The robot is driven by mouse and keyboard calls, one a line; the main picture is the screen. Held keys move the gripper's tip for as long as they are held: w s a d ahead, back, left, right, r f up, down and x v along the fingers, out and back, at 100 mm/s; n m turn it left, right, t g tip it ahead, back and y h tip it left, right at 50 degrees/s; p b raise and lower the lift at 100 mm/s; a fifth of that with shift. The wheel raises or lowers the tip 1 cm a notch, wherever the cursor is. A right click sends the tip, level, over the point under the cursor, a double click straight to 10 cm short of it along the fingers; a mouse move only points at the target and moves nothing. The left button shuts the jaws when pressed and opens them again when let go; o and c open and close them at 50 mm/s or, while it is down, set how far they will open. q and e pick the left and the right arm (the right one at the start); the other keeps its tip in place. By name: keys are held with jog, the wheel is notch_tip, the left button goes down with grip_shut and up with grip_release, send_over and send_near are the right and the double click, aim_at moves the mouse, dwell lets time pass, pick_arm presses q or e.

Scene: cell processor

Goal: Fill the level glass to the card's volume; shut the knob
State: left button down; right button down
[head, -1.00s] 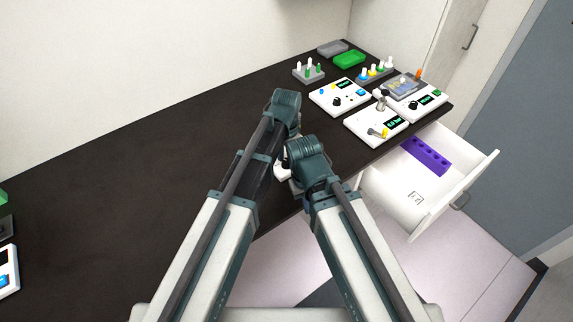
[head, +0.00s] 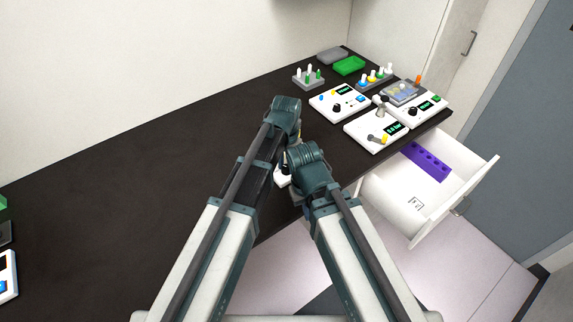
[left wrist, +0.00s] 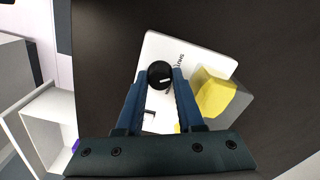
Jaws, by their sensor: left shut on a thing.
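In the left wrist view, my left gripper (left wrist: 160,80) has its two blue fingers closed on a round black knob (left wrist: 158,70) with a white mark. In the head view, my arms hide most of the white unit (head: 281,178). No volume card is readable. My right gripper is hidden behind its own arm.
Instrument panels (head: 376,130) with green displays stand at the right end of the dark bench (head: 130,160). Behind them are vial racks (head: 308,77) and a green tray (head: 349,66). An open drawer (head: 400,200) holds a purple rack (head: 427,162). The bench's left middle is clear.

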aim_at(287, 167)
pick_arm(q)
jog(key=shift+n, duration=1.3)
jog(key=c, duration=0.8)
grip_release()
jog(key=shift+r, duration=0.15)
notch_tip(287, 167, up, 14)
jog(key=p, duration=1.3)
jog(key=shift+f+p, duration=0.25)
jog(key=shift+p, duration=0.15)
